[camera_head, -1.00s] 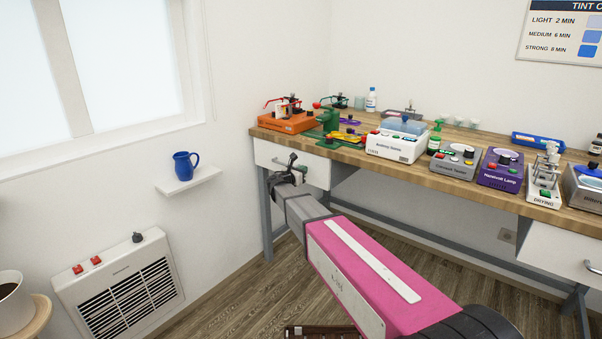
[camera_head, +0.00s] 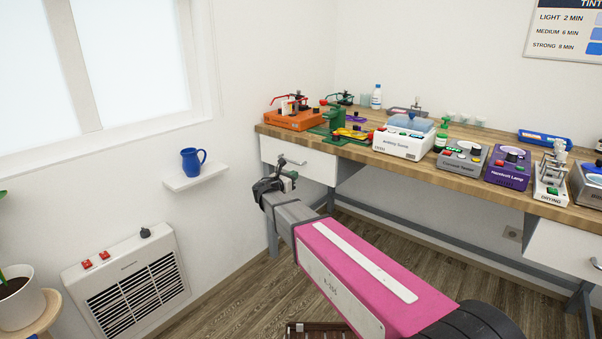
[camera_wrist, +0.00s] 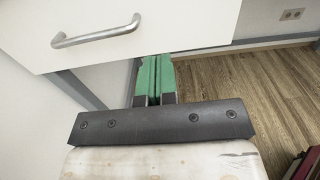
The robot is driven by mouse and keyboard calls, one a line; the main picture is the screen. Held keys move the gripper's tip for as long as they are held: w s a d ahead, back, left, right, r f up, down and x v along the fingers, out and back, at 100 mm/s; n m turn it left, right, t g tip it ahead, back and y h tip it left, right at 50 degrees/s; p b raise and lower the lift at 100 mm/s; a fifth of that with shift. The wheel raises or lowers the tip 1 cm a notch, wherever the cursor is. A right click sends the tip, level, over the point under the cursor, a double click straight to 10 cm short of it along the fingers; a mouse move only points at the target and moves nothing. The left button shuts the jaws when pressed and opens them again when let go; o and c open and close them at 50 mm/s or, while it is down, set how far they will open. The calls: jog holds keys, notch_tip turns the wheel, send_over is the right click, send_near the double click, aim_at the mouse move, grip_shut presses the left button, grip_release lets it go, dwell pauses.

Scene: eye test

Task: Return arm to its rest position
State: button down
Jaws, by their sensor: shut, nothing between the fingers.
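My gripper (camera_head: 290,177) is at the end of my pink and grey arm, in front of the workbench's left drawer in the head view. In the wrist view its two green fingers (camera_wrist: 154,80) lie together, shut, with nothing seen between them. The drawer (camera_wrist: 150,30) with its metal handle (camera_wrist: 97,31) is just beyond the fingertips in the wrist view. I cannot tell how wide the gap to the drawer is.
The wooden workbench (camera_head: 420,175) carries several devices, among them an orange one (camera_head: 295,120) and a white one (camera_head: 402,145). A blue mug (camera_head: 191,163) stands on a wall shelf (camera_head: 195,180). A heater (camera_head: 130,285) and a potted plant (camera_head: 20,305) are at the left.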

jog(key=s+d+f+m+g+y, duration=0.2)
jog(key=s+d+f+m+g, duration=0.3)
jog(key=s+d+f+m, duration=0.4)
jog(key=s+d+f+m+g+y, duration=0.1)
jog(key=s+d+f+m+g, duration=0.4)
jog(key=d, duration=0.5)
jog(key=s+d+f+m+g+y, duration=0.2)
jog(key=s+m+y, duration=0.2)
jog(key=s+m, duration=0.3)
jog(key=s+d+f+m+g+y, duration=0.2)
jog(key=s+m+y, duration=0.2)
jog(key=s+m, duration=0.3)
jog(key=shift+s+d+f, duration=0.3)
jog(key=shift+s+d, duration=0.05)
jog(key=shift+s, duration=0.6)
